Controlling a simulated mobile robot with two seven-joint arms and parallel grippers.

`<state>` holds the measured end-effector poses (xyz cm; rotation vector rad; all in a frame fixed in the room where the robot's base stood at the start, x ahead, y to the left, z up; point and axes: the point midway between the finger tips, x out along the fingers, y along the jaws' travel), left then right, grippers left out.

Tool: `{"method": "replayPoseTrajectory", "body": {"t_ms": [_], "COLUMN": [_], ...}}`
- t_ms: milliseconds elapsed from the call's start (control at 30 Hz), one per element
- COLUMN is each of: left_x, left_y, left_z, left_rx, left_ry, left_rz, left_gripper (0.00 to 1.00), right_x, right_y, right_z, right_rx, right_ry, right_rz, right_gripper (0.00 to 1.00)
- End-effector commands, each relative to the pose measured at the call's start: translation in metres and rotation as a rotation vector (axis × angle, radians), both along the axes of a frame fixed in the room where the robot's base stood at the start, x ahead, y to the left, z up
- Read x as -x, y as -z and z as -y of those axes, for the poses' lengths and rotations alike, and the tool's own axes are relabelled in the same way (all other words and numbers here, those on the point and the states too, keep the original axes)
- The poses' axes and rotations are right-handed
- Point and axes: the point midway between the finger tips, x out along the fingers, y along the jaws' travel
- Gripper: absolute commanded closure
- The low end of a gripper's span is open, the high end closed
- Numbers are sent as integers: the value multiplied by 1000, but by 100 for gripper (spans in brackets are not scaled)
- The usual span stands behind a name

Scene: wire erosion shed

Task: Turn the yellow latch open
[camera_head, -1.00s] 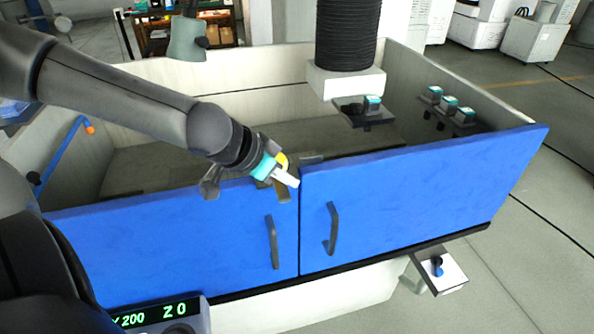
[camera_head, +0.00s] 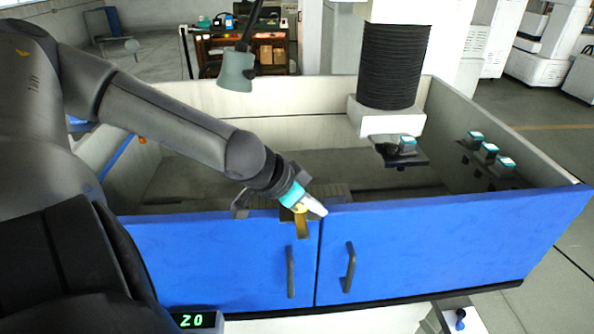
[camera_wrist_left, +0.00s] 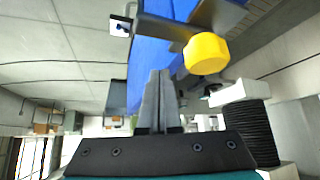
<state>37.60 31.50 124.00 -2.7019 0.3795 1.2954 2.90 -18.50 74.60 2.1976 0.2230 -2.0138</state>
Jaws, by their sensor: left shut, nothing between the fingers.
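The yellow latch (camera_head: 301,224) sits at the top edge of the left blue door, just left of the seam between the two doors. Its bar hangs down over the door front. In the left wrist view its round yellow knob (camera_wrist_left: 206,54) is up and right of my fingertips, at the end of a dark bar. My left gripper (camera_head: 316,207) is at the door top by the seam, partly in front of the latch. Its fingers (camera_wrist_left: 160,78) are shut together with nothing between them. They appear beside the knob; contact cannot be told. My right gripper is not in view.
The left blue door (camera_head: 215,260) and right blue door (camera_head: 440,245) close the tank front, with dark handles near the seam. A black bellows column (camera_head: 393,65) with a white block hangs over the tank. A grey lamp (camera_head: 237,70) stands behind. A display (camera_head: 195,320) is below.

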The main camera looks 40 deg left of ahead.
Motion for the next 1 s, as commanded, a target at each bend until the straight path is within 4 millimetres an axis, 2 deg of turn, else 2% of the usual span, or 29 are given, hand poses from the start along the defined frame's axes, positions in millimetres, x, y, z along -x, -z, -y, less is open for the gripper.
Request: {"method": "replayPoseTrajectory", "body": {"t_ms": [67,167,500,700,1000], "left_x": [3,7,25,30,31], "left_y": [-9,-16,-42,-49,-48], "left_z": [-3,-7,-22,-25,-25], "left_rx": [-1,-1,-3,1,2], "left_ry": [0,-3,0,-2,-1], "left_rz": [2,3,1,1,-1], "left_gripper": [100,100,100,100,100], "right_x": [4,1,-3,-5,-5], "right_y": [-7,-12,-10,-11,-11], "right_z": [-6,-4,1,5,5], "right_rx": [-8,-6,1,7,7], "right_ry": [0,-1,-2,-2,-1], "right_rz": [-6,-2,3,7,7], "right_gripper": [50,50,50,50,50]}}
